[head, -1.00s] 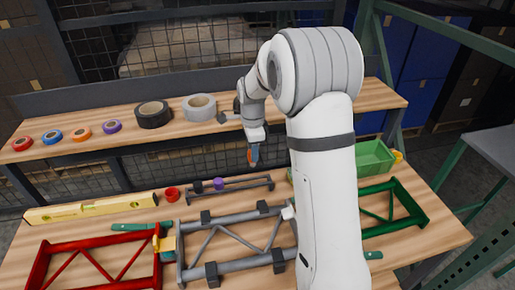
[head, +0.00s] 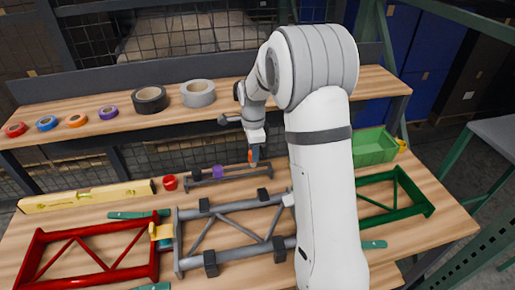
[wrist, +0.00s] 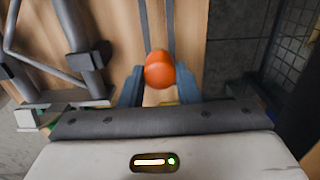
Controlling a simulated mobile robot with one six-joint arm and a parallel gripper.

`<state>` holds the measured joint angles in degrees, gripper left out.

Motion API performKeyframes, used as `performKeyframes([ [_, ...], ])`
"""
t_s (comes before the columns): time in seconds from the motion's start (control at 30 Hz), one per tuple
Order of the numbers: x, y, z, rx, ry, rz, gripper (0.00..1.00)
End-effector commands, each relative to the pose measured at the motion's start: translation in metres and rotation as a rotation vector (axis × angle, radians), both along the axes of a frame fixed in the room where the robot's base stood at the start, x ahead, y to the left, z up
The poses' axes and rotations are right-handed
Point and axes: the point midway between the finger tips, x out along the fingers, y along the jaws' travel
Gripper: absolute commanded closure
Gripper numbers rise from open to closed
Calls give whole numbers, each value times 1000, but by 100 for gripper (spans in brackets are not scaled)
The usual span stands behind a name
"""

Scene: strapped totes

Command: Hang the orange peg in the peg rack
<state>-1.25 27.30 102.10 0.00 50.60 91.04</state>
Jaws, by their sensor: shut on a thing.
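The orange peg (head: 253,157) is held in my gripper (head: 254,150), over the right part of the peg rack. In the wrist view the peg's round orange end (wrist: 159,70) shows between the two fingers. The peg rack (head: 238,178) is a low grey rail on the workbench, behind the grey frame. A black peg (head: 196,174) and a purple peg (head: 218,171) are at its left part. The peg looks close to the rail, but I cannot tell whether they touch.
A grey truss frame (head: 225,208) lies in front of the rack, with a red frame (head: 100,238) left and a green frame (head: 415,192) right. A red cup-like piece (head: 170,183) is left of the rack. A shelf with tape rolls (head: 150,99) runs behind. A green bin (head: 375,148) stands right.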

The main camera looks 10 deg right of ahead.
Motion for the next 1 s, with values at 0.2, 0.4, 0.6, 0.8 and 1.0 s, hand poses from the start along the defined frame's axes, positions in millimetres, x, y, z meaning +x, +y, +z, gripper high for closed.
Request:
performKeyframes([
  [0.2,0,0,-15,0,0,-1,94],
  [0.4,0,-1,-27,0,0,-1,94],
  [0.6,0,-1,-35,0,0,-1,94],
  [0.8,0,-1,-36,0,0,-2,94],
  [1.0,0,-1,-35,0,0,-2,66],
])
